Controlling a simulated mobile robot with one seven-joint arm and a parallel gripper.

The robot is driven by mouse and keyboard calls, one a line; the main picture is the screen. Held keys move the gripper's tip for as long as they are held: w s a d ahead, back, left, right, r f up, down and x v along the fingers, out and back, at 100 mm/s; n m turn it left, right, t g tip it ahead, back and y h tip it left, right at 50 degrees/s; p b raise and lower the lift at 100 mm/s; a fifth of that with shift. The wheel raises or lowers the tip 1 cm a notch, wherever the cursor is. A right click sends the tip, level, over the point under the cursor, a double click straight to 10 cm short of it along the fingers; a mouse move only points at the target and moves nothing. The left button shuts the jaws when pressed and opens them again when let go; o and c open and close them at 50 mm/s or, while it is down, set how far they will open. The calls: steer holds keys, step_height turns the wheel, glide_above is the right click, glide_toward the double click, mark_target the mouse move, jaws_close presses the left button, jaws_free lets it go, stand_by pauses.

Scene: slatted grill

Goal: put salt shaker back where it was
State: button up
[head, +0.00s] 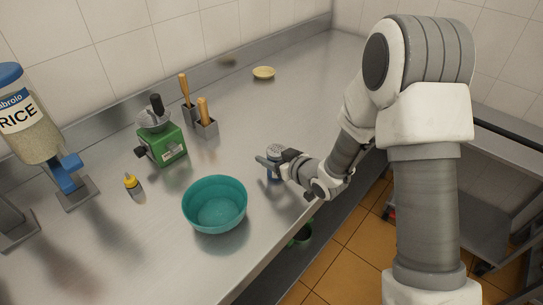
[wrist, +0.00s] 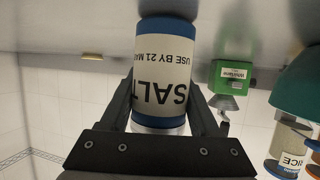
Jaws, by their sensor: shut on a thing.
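The salt shaker (wrist: 163,70) has a blue and cream label reading SALT and fills the middle of the wrist view, upside down in that picture. My gripper (wrist: 163,105) has a finger on each side of it and is shut on it. In the head view the shaker (head: 273,166) shows only partly, with a grey top and a blue part, behind my gripper (head: 279,163). It is near the counter's front edge, right of the teal bowl. I cannot tell whether its base touches the counter.
The teal bowl (head: 215,205) stands left of my gripper. A small yellowish dish (head: 263,73) lies at the back. The counter (head: 290,100) behind my gripper is clear.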

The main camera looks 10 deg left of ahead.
steer(key=shift+f, duration=0.15)
steer(key=o, duration=1.5)
steer(key=shift+c, duration=0.2)
